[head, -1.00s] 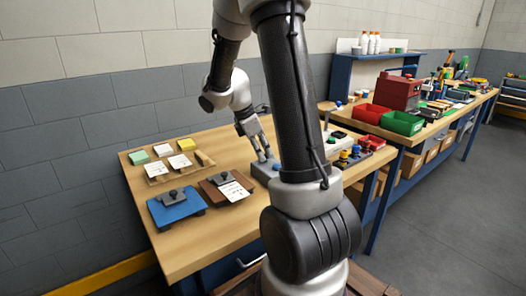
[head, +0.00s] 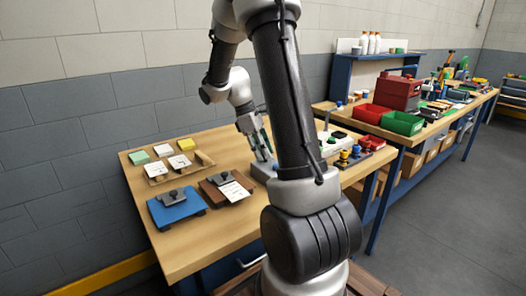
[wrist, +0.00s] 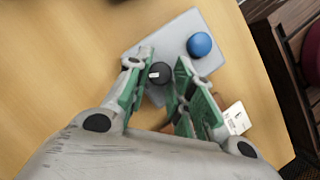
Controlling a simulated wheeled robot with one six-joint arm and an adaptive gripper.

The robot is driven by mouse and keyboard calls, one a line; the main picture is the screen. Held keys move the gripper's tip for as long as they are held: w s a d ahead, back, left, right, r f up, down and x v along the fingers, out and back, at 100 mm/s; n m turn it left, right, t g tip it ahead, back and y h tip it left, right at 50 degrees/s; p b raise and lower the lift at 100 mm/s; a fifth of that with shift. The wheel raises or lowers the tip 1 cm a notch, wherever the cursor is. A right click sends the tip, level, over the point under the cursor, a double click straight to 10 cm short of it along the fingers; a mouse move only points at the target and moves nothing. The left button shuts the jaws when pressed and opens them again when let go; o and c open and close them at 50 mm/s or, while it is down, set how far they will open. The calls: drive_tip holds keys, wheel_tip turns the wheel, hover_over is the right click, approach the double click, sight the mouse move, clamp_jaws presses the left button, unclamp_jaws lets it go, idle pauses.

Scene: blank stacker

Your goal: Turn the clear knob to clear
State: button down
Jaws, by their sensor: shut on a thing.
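The clear knob (wrist: 160,73) is round and black with a short white mark. It stands on a grey box (wrist: 180,25) that also carries a blue button (wrist: 199,44). My gripper (wrist: 164,60) points down at the box, with one green-padded finger on each side of the knob, and is shut on it. In the head view my gripper (head: 261,152) is over the grey box (head: 262,171), at the middle of the bench. The knob is hidden there by the fingers and my arm. I cannot read any lettering around the knob.
A brown clipboard (head: 213,191) and a blue one (head: 173,212) lie left of the box. A button panel (head: 362,158) stands to the right. My arm hides part of the bench.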

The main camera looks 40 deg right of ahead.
drive_tip(key=m, duration=0.2)
drive_tip(key=m+y, duration=0.1)
drive_tip(key=m, duration=0.1)
drive_tip(key=m+g+y, duration=0.1)
drive_tip(key=m, duration=0.1)
drive_tip(key=shift+w+d, duration=0.15)
drive_tip(key=shift+d, duration=0.15)
drive_tip(key=m+y, duration=0.1)
drive_tip(key=m, duration=0.2)
drive_tip(key=m+y, duration=0.1)
drive_tip(key=m, duration=0.2)
drive_tip(key=shift+d+t+y, duration=0.2)
drive_tip(key=shift+t+y, duration=0.1)
drive_tip(key=shift+m, duration=0.4)
drive_tip(key=c, duration=1.2)
unclamp_jaws()
drive_tip(key=shift+r, duration=0.1)
drive_tip(key=v, duration=1.1)
drive_tip(key=shift+d+r, duration=0.15)
drive_tip(key=shift+r, duration=0.25)
drive_tip(key=shift+w, duration=0.1)
